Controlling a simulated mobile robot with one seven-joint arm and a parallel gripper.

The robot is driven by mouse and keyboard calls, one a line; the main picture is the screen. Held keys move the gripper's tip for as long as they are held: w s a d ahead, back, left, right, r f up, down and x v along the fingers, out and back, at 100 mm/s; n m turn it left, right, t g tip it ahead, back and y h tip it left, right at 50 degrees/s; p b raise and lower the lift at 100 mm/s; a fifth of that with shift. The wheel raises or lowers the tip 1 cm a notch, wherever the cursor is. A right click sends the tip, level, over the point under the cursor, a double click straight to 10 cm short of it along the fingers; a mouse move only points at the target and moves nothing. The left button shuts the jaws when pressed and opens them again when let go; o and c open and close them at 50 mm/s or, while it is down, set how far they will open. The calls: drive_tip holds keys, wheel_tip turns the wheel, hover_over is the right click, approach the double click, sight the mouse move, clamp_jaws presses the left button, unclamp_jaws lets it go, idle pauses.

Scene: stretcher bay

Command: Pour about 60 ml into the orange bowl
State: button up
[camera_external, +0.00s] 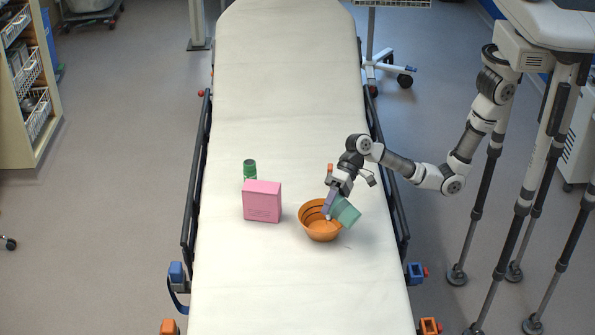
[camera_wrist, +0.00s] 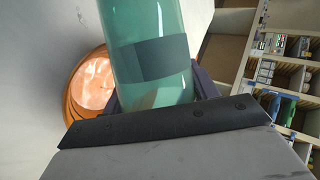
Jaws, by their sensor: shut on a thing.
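The orange bowl (camera_external: 314,234) stands on the stretcher sheet, right of its middle line. In the wrist view the bowl (camera_wrist: 73,112) is partly hidden behind the container, and its inside looks pale and shiny; I cannot tell how much liquid it holds. My gripper (camera_external: 330,207) is shut on a teal, see-through container (camera_external: 346,211), which is strongly tilted over the bowl's right side. In the wrist view the container (camera_wrist: 140,25) has a dark band and sits between the jaws (camera_wrist: 158,98). No stream of liquid is clearly visible.
A pink box (camera_external: 262,203) stands left of the bowl, with a green-capped bottle (camera_external: 249,167) behind it. The stretcher (camera_external: 285,80) has side rails (camera_external: 196,170). The sheet is clear behind and in front. Shelves (camera_external: 28,100) stand at far left.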

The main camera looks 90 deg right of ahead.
sight(340, 199)
drive_tip(key=shift+w+d+r, duration=0.1)
drive_tip(key=shift+w+d, duration=0.05)
drive_tip(key=shift+w, duration=0.05)
drive_tip(key=shift+s+a+f+b, duration=0.6)
drive_tip(key=shift+f+b, duration=0.1)
drive_tip(key=shift+b, duration=0.55)
wheel_tip(340, 199, up, 3)
drive_tip(key=n+t+h+p, duration=0.1)
drive_tip(key=p, duration=0.3)
drive_tip(key=shift+r, duration=0.15)
drive_tip(key=shift+f+n+t+h+b, duration=0.3)
drive_tip(key=shift+f+n+t+h, duration=0.2)
drive_tip(key=shift+f+n+h, duration=0.1)
drive_tip(key=shift+r, duration=0.4)
drive_tip(key=shift+s+a+r+n+t+h+p, duration=0.15)
drive_tip(key=shift+a+r+n+t+h+p, duration=0.1)
drive_tip(key=shift+r+n+t+h+p, duration=0.3)
drive_tip(key=shift+f, duration=0.15)
